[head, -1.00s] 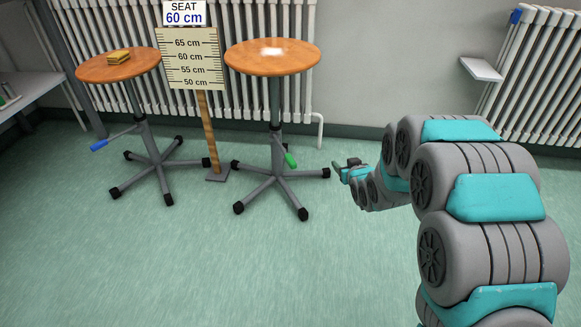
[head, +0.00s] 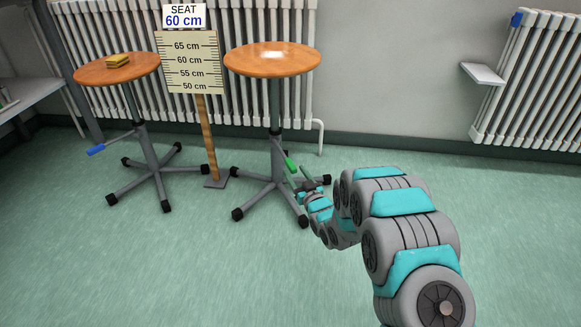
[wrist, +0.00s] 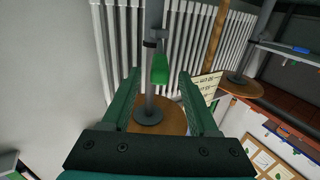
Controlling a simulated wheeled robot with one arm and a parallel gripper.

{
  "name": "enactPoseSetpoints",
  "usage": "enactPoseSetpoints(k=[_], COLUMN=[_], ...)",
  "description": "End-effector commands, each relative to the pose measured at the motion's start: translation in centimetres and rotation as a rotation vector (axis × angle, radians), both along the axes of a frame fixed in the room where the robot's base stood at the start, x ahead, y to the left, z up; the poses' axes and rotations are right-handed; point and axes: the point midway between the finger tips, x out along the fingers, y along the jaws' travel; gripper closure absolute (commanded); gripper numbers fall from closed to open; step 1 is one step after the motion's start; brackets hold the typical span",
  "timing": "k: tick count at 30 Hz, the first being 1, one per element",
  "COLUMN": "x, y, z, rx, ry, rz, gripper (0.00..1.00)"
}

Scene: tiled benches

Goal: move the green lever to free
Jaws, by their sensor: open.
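The green lever (head: 290,162) sticks out low on the column of the right stool (head: 272,64), angled down to the right. My gripper (head: 304,180) is beside and just below the lever's end in the head view. In the wrist view the green lever (wrist: 159,68) shows between the two fingers of my open gripper (wrist: 160,88), with space on both sides. I cannot tell whether the lever lies within the fingers' reach. The sign (head: 184,17) reads "SEAT 60 cm" above a height scale (head: 189,62) marked 50 to 65 cm.
Radiators (head: 535,80) line the wall, with a small shelf (head: 483,74) at right. The stools' feet spread near my gripper. The front floor is clear.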

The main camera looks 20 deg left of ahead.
Motion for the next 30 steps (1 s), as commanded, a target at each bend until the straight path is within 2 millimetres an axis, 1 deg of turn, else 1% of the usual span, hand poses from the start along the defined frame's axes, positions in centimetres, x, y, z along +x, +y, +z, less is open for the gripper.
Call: enactPoseSetpoints(k=[6, 9, 13, 20, 23, 30], x=[2.2, 2.9, 3.5, 3.6, 3.5, 3.5], y=[2.1, 2.8, 3.3, 3.3, 3.3, 3.3], z=[-0.1, -0.4, -0.2, -0.1, -0.2, -0.2], rx=[0.000, -0.003, -0.001, -0.002, -0.003, -0.003], ry=[-0.001, 0.004, 0.003, 0.002, 0.003, 0.003], rz=[0.000, -0.001, 0.000, -0.001, -0.001, -0.001], gripper=[0.40, 0.40, 0.40, 0.40, 0.49, 0.76])
